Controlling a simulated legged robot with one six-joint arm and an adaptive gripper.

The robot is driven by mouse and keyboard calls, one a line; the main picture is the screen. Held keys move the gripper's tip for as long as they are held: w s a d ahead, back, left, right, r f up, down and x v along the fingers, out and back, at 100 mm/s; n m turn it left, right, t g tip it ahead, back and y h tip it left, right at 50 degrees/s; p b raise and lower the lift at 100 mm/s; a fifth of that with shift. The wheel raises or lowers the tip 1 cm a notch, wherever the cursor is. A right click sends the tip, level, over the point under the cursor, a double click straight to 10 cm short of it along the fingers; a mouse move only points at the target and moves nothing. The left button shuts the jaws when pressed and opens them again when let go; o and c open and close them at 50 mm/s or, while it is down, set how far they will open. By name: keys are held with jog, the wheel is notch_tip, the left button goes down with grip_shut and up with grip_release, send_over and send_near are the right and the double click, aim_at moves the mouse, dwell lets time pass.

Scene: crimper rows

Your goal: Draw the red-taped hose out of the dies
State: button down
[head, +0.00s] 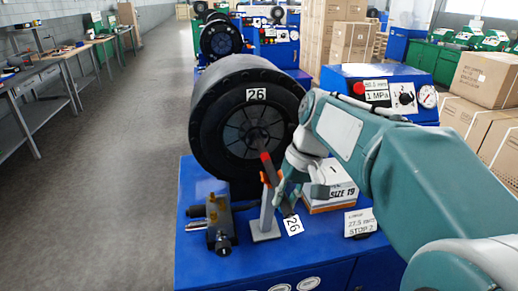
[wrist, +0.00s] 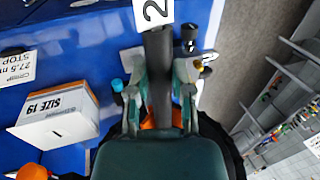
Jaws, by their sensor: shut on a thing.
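The black hose (head: 276,174) with a red tape band (head: 265,157) slants from the centre of the crimper's dies (head: 245,132) down toward the front. The red band shows outside the die face. My gripper (head: 283,190) is shut on the hose below the band. In the wrist view the dark hose (wrist: 158,75) runs between the two fingers of my gripper (wrist: 158,90). A white number tag (head: 293,226) is at the hose's near end, reading 26. Whether the hose's far end is still inside the dies cannot be told.
A grey stand (head: 266,222) with an orange top is close beside the hose. A SIZE 19 box (head: 335,188) stands right of my gripper, and a black-and-brass fitting (head: 218,225) lies left. A STOP card (head: 360,222) and a control panel (head: 385,93) are at the right.

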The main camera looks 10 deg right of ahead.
jog(key=shift+s, duration=0.1)
jog(key=shift+c, duration=2.2)
grip_release()
jog(key=o, duration=0.4)
jog(key=shift+o, duration=0.2)
jog(key=v, duration=0.7)
jog(key=shift+c, duration=0.3)
